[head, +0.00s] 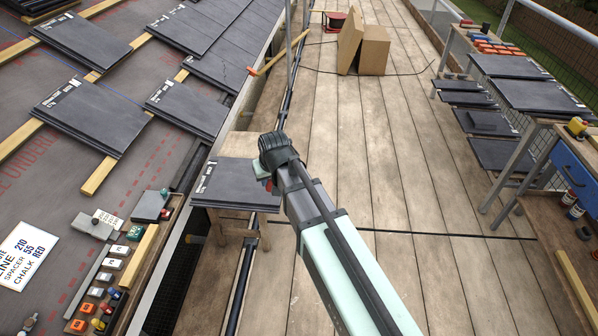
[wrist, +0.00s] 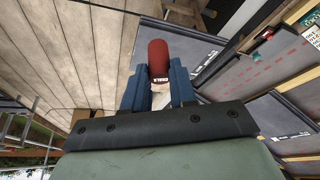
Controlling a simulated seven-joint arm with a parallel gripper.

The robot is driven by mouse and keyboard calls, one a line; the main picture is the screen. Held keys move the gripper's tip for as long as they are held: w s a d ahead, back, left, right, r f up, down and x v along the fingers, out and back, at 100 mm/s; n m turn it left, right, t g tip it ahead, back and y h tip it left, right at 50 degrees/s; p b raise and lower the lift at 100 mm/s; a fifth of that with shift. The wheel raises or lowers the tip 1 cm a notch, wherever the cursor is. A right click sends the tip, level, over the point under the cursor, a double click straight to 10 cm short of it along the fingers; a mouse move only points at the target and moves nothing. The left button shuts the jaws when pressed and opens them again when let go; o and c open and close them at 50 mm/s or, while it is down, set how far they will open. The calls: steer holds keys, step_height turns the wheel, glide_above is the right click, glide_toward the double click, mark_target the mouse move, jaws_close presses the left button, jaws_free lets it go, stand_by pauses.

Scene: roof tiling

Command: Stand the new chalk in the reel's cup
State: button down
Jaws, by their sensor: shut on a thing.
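In the head view my gripper (head: 263,182) is mostly hidden behind my own wrist, above the dark slates on a small wooden stand. A bit of red shows there.
The slates (head: 235,190) lie on the stand below my gripper. A bench with slates (head: 520,95) is at right. The plank walkway (head: 400,150) is mostly clear.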

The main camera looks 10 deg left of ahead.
steer(key=s+a+f+n+g+y, duration=0.1)
steer(key=s+a+n, duration=0.1)
steer(key=s+a, duration=0.7)
steer(key=s+a+n, duration=0.2)
steer(key=s+a, duration=0.3)
steer(key=a, duration=0.8)
steer(key=s+a+f+n+g+y, duration=0.1)
steer(key=s+a+n, duration=0.1)
steer(key=s+a, duration=0.7)
steer(key=s+a+f+n+g, duration=0.2)
steer(key=s+a+n, duration=0.4)
steer(key=s+a, duration=2.6)
steer(key=s+a+n, duration=0.1)
steer(key=a+n, duration=0.1)
steer(key=a, duration=0.8)
steer(key=shift+s+a+f+g, duration=0.15)
steer(key=shift+a+f+g, duration=0.15)
steer(key=shift+a+f, duration=0.05)
steer(key=shift+f, duration=0.2)
steer(key=shift+f, duration=4.55)
steer(key=shift+f, duration=0.15)
